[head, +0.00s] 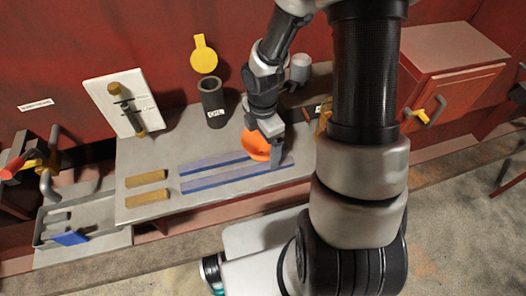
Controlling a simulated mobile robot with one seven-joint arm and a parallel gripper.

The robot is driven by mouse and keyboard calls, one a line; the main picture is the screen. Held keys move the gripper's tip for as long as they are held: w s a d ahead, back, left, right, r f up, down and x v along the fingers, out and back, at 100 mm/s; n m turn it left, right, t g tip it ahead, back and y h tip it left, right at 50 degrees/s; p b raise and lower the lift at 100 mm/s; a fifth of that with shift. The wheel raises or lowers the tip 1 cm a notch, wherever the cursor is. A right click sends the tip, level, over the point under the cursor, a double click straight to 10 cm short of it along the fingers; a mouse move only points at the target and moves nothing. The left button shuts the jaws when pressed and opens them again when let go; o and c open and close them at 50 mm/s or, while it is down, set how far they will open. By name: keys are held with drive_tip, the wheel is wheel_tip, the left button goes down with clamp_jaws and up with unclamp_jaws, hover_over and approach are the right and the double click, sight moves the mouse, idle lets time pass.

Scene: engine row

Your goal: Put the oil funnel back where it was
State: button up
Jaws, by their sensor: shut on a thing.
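The orange oil funnel (254,147) is in the middle of the head view, over the back of the blue-striped area of the grey bench. My gripper (268,136) is shut on the funnel from above and to its right. The gripper and wrist hide part of the funnel. I cannot tell whether the funnel touches the bench. A dark cylinder labelled OIL (212,104) stands upright on the bench to the left of the funnel, apart from it. A yellow round lid (204,56) shows on the red wall above the cylinder.
Two blue strips (215,162) and two yellow-brown blocks (147,178) lie on the bench (180,140). A grey tray (95,215) with a blue piece is lower left. A red cabinet (450,70) stands right.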

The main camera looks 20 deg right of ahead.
sight(263, 149)
drive_tip(key=shift+f, duration=1.45)
drive_tip(key=shift+f+b, duration=0.15)
drive_tip(key=shift+b, duration=0.15)
drive_tip(key=shift+f+b, duration=0.3)
drive_tip(key=shift+f, duration=0.1)
drive_tip(key=o, duration=0.8)
drive_tip(key=shift+r, duration=0.1)
drive_tip(key=shift+o, duration=0.2)
wheel_tip(263, 149, up, 13)
drive_tip(key=p, duration=0.3)
drive_tip(key=shift+p, duration=0.3)
